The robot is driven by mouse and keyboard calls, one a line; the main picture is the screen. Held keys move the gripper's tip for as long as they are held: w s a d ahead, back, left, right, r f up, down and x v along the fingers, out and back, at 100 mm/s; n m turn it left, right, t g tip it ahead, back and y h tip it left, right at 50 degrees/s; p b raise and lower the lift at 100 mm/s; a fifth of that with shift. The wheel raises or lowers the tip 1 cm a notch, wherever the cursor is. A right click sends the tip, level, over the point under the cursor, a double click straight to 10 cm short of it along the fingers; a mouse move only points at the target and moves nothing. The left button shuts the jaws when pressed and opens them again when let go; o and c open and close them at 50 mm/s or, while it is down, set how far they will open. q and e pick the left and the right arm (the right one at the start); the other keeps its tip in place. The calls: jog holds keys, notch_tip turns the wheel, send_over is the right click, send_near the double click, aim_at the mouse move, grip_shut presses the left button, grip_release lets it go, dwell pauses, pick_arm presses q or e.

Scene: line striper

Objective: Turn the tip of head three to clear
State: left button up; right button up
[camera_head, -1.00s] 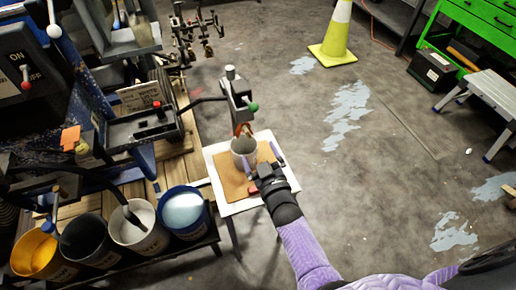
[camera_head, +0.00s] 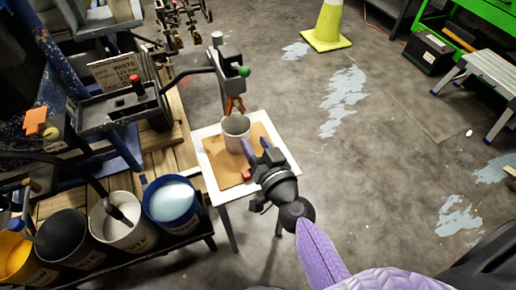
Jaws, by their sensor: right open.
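A spray head (camera_head: 229,66) with a green knob (camera_head: 243,71) hangs on a bent arm from the machine, with an orange tip (camera_head: 234,104) pointing down. I cannot read a number on it. More heads (camera_head: 184,14) sit in a row at the top, partly cut off. A grey cup (camera_head: 236,131) stands upright on a brown board below the orange tip. Whether a finger touches the cup is unclear. My left gripper is not in view.
The small white table (camera_head: 213,183) carries the brown board (camera_head: 222,169). Several paint buckets, including a blue one (camera_head: 150,190), stand at the lower left.

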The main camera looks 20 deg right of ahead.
aim_at(241, 111)
jog(key=w+n, duration=0.2)
jog(key=w, duration=0.1)
jog(key=w+n, duration=0.3)
jog(key=w+r+n+b, duration=0.1)
jog(key=w+n, duration=0.1)
jog(key=w, duration=0.1)
jog(key=shift+w+t+h, duration=0.3)
dwell(0.3)
grip_shut()
